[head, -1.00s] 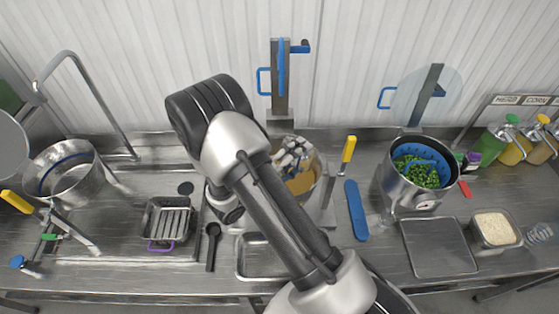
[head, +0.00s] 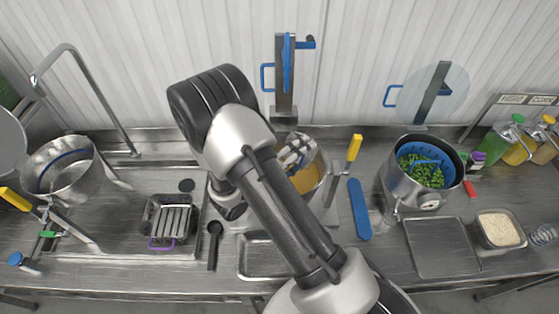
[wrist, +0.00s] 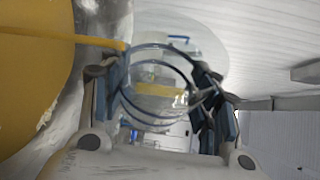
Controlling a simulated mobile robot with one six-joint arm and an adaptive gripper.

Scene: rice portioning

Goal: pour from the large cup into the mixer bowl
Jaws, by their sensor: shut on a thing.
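My gripper (wrist: 165,95) is shut on the clear large cup (wrist: 152,88), with dark blue finger pads on both sides of it. The cup is tipped over. A yellow stream (wrist: 75,37) runs from its rim towards the yellow contents of the mixer bowl (wrist: 78,100) at the left of the wrist view. In the head view the steel mixer bowl (head: 318,178) stands behind my arm, with orange-yellow contents showing. Grey-white and dark parts show over its mouth; I cannot make them out clearly. My arm hides most of the gripper and cup there.
A steel pot (head: 398,192) with a blue-rimmed insert and green peas stands right of the bowl. A yellow-handled tool (head: 354,148) and a blue spatula (head: 360,208) lie between them. A rice container (head: 497,230) is at the right.

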